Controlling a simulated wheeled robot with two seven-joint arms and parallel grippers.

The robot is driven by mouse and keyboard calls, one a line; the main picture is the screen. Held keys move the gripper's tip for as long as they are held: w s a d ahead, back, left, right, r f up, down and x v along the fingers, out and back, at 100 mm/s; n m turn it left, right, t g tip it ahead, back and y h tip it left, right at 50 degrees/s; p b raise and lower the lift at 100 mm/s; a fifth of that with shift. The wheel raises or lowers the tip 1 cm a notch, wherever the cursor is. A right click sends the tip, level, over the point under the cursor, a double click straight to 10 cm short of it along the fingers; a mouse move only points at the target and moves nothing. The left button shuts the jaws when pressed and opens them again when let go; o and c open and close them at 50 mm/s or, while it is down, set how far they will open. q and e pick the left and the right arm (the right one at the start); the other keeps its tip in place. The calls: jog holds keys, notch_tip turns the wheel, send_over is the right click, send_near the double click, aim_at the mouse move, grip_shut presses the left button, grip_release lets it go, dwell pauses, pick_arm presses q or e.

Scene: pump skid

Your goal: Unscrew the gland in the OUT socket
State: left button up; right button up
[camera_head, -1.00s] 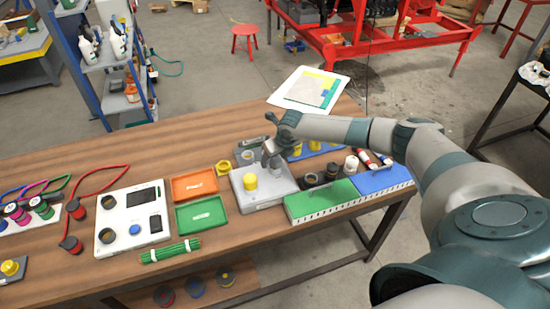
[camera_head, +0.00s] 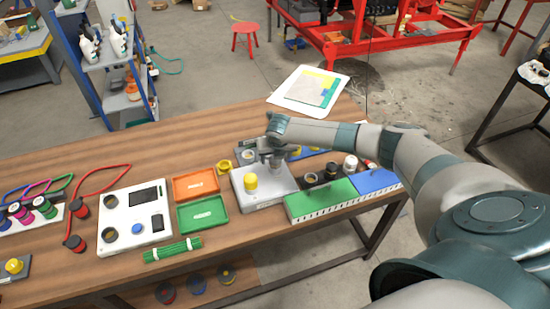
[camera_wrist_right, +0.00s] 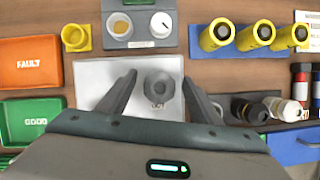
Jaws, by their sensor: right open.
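The grey gland (camera_wrist_right: 158,87), a hex-shaped piece with a round hole, sits in the socket marked OUT on a pale block (camera_wrist_right: 92,77). In the head view the block (camera_head: 268,199) stands on the bench, with a yellow cap (camera_head: 251,182) on its left part. My right gripper (camera_head: 270,158) points down over the right part of the block. In the right wrist view its two fingers (camera_wrist_right: 159,80) are open, one on each side of the gland with gaps. How far above the gland the tips are, I cannot tell. My left gripper is out of view.
An orange FAULT tray (camera_head: 195,186) and a green tray (camera_head: 203,213) lie left of the block. Green (camera_head: 320,200) and blue (camera_head: 374,182) bins stand to the right. Behind are a gauge plate (camera_wrist_right: 140,30) and yellow cylinders (camera_wrist_right: 255,35). Bare bench lies in front.

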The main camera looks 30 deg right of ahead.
jog(key=m, duration=0.2)
jog(key=m+g+h, duration=0.1)
jog(key=m, duration=0.1)
jog(key=shift+h, duration=0.3)
jog(key=o, duration=0.6)
jog(key=shift+c, duration=0.2)
jog(key=b+v, duration=0.5)
jog(key=v, duration=1.2)
jog(key=shift+r, duration=0.25)
jog(key=shift+f, duration=0.1)
